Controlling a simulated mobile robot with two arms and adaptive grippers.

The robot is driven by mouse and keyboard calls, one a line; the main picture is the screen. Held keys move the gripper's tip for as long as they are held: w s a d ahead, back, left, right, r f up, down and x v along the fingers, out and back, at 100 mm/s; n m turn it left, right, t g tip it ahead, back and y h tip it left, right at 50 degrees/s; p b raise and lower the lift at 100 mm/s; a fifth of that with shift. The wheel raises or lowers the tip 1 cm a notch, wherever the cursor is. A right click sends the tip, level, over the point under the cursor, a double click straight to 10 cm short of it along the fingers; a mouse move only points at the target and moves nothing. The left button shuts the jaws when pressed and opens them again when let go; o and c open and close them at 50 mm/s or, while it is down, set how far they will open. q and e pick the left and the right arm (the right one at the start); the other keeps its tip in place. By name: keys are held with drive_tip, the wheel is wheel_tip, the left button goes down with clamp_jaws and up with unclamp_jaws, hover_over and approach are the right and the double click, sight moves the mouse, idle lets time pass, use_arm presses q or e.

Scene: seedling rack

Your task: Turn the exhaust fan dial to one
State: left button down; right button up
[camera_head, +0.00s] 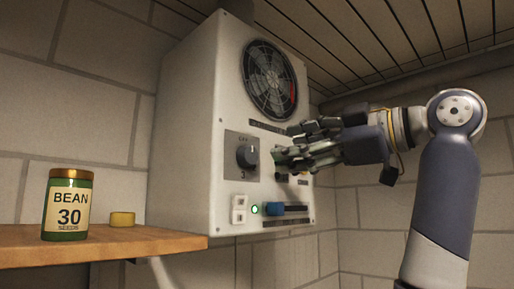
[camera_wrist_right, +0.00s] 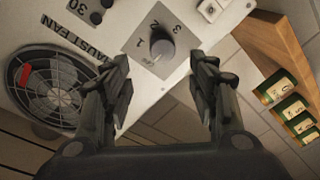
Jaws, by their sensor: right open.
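The exhaust fan dial (camera_head: 247,156) is a dark round knob on a grey plate on the front of a white box. It also shows in the right wrist view (camera_wrist_right: 162,48), with the numbers 1, 2, 3 and an OFF mark around it. I cannot tell for sure which mark it points at. My right gripper (camera_head: 282,156) is open and empty just in front of the panel, to the right of the dial. In the wrist view the dial lies between and beyond its two fingers (camera_wrist_right: 160,68), apart from both. My left gripper is not in view.
The white box (camera_head: 183,140) carries a round fan (camera_head: 268,80) above the dial, and white switches (camera_head: 239,209), a green light and a blue slider (camera_head: 275,209) below. A wooden shelf (camera_head: 150,243) at left holds a green bean jar (camera_head: 68,205) and a yellow lid (camera_head: 122,219).

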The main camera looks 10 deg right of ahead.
sight(252, 155)
drive_tip(key=p+x, duration=0.2)
drive_tip(key=x, duration=0.4)
drive_tip(key=shift+s+a+r, duration=0.1)
drive_tip(key=shift+s+r, duration=0.05)
drive_tip(key=x, duration=0.1)
drive_tip(key=p+x, duration=0.1)
drive_tip(key=x, duration=0.1)
drive_tip(key=shift+a+f, duration=0.1)
drive_tip(key=shift+f, duration=0.1)
drive_tip(key=shift+p, duration=0.3)
drive_tip(key=shift+s+d, duration=0.1)
drive_tip(key=shift+d, duration=0.15)
drive_tip(key=c, duration=0.6)
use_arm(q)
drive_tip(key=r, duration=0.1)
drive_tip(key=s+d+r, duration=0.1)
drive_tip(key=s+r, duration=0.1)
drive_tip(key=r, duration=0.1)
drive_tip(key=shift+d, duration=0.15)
use_arm(e)
drive_tip(key=shift+a, duration=0.1)
drive_tip(key=c, duration=0.5)
